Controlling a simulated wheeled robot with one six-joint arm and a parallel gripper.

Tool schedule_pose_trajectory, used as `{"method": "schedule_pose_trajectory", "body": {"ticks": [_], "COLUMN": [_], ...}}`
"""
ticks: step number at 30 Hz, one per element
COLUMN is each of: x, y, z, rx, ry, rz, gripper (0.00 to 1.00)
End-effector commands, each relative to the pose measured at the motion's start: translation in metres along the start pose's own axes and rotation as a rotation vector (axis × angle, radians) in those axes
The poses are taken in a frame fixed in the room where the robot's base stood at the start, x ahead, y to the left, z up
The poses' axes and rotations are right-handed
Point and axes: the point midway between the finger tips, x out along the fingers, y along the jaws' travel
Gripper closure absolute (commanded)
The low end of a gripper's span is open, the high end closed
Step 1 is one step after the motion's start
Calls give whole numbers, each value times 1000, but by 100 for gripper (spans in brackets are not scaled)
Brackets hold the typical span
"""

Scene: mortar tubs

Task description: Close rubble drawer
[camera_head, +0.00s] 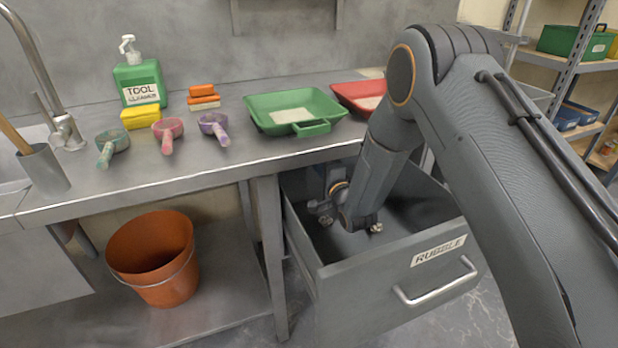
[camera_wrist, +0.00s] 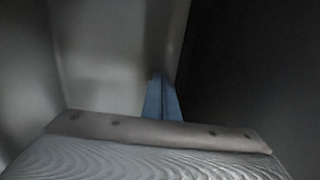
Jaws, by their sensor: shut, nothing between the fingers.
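The rubble drawer (camera_head: 360,285) is pulled well out from under the counter in the head view. Its front carries a "RUBBLE" label (camera_head: 438,251) and a bar handle (camera_head: 437,283). My arm reaches down over the drawer, with its wrist end at or inside the drawer's opening, behind the front panel. My fingertips cannot be made out in the head view. In the wrist view my gripper (camera_wrist: 161,95) shows as narrow blue fingers, shut and empty, close to grey surfaces. My gripper is not on the handle.
The counter above holds a green tray (camera_head: 265,103), a red tray (camera_head: 350,95), several scoops, a yellow sponge (camera_head: 140,118) and a soap bottle (camera_head: 139,80). An orange bucket (camera_head: 155,260) stands left of the drawer. Floor shows in front of the drawer.

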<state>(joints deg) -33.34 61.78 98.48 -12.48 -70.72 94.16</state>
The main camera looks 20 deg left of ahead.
Motion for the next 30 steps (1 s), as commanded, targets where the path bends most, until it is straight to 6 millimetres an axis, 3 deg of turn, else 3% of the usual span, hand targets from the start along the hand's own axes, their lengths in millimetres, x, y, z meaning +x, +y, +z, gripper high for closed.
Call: {"method": "schedule_pose_trajectory", "body": {"ticks": [6,13,30], "x": [44,77,78], "y": [3,2,-1], "z": [-6,-3,-2], "rx": [-1,0,1], "ry": [6,3,3], "rz": [-4,-1,1], "gripper": [100,100,100]}}
